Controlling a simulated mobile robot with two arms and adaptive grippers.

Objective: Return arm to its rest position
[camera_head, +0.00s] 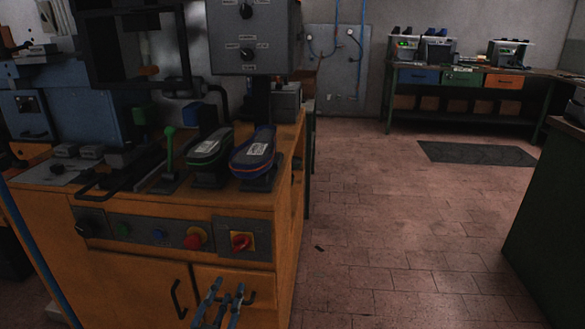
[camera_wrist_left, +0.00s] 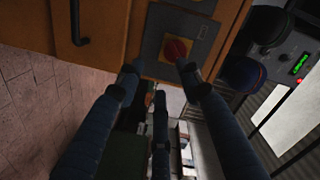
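My left gripper (camera_head: 224,296) is low in the head view, in front of the orange cabinet (camera_head: 130,270) of the press. Its blue fingers are spread apart with nothing between them. The same switch shows in the head view (camera_head: 242,241), above the gripper. I cannot tell from these views whether a fingertip touches the cabinet. My right gripper is in neither view.
Two shoes, one green-edged (camera_head: 209,147) and one blue (camera_head: 253,152), rest on stands on the cabinet top. A red button (camera_head: 195,238) and black door handles (camera_head: 179,299) are on the front.

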